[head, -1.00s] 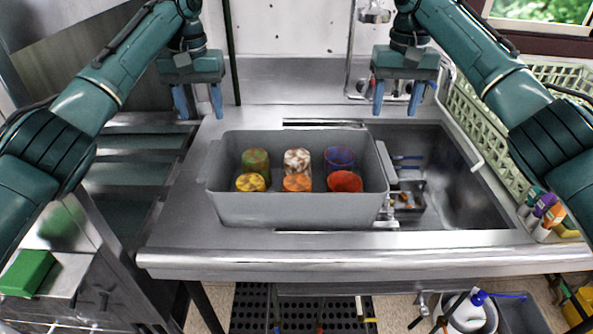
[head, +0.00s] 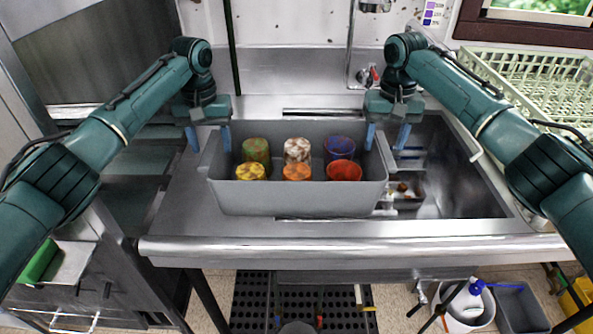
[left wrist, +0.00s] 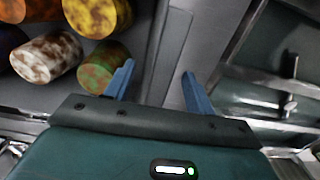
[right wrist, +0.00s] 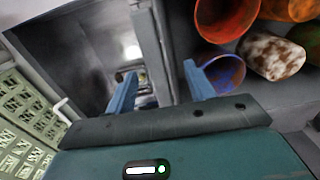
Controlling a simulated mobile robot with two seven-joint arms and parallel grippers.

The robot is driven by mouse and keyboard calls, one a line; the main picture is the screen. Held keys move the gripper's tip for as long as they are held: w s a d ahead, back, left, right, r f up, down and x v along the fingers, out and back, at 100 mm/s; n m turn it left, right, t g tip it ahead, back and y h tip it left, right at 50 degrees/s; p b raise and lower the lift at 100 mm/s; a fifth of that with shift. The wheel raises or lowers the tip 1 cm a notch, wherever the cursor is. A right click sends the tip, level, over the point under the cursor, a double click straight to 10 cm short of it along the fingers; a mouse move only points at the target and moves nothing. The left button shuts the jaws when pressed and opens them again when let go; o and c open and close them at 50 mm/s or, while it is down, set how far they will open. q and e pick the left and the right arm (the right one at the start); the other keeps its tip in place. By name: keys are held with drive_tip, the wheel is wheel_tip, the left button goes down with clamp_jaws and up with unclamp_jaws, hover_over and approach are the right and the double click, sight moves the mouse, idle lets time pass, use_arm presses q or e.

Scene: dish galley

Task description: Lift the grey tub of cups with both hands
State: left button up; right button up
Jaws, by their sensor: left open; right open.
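The grey tub (head: 300,198) stands at the sink's edge, with several cups inside in two rows. They include a yellow cup (head: 250,172), a brown-and-white cup (head: 297,150), a red cup (head: 344,171) and a blue cup (head: 340,148). My left gripper (head: 210,138) is open at the tub's left end, one finger on each side of the wall line. My right gripper (head: 386,137) is open likewise at the right end. The wrist views show the tub's end wall between the fingers, in the left (left wrist: 174,52) and the right (right wrist: 149,50). Contact cannot be told.
The sink basin (head: 455,175) lies to the right of the tub, with small items at its near left. A pale green rack (head: 535,95) stands at the right. A faucet (head: 368,76) rises behind. The metal counter (head: 180,215) is bare left of the tub.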

use_arm(q)
drive_tip(key=shift+f, duration=1)
use_arm(e)
drive_tip(key=shift+f, duration=1.05)
use_arm(q)
drive_tip(key=shift+c, duration=0.3)
use_arm(e)
drive_tip(key=shift+c, duration=0.3)
use_arm(q)
clamp_jaws()
use_arm(e)
clamp_jaws()
use_arm(q)
drive_tip(key=shift+r, duration=0.1)
use_arm(e)
drive_tip(key=shift+r, duration=0.15)
